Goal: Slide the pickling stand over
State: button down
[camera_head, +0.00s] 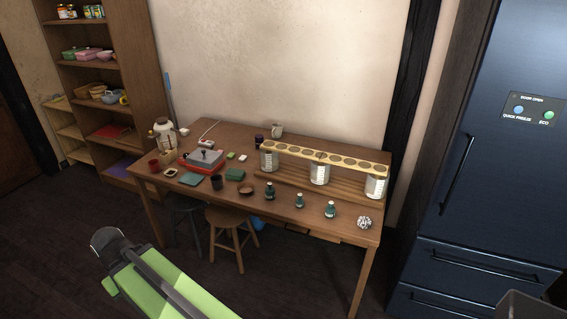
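The pickling stand appears to be the long wooden rack with a pale top rail (335,160) pierced by a row of round holes. It stands on the right half of the wooden table (300,212), toward the wall. Its lower part is a brown slatted wooden base. Three pale, shiny jars (319,174) stand below the rail, at its left, middle and right. My green arm with a dark end shows at the lower left, in front of and apart from the table. No gripper fingers can be made out, and nothing of mine touches the stand.
Several small dark green bottles (299,201) and a patterned ball (364,222) stand in front of the rack. A red-based device (203,160), cups and small boxes crowd the table's left half. Stools (231,224) stand at the front edge. A dark fridge (490,150) is at right.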

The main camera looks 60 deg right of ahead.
aim_at(318, 178)
jog(key=u, duration=0.15)
jog(key=i, duration=1.7)
jog(key=z, duration=0.4)
jog(key=k, duration=0.85)
jog(key=z, duration=0.2)
jog(key=i, duration=0.85)
jog(key=u, duration=0.1)
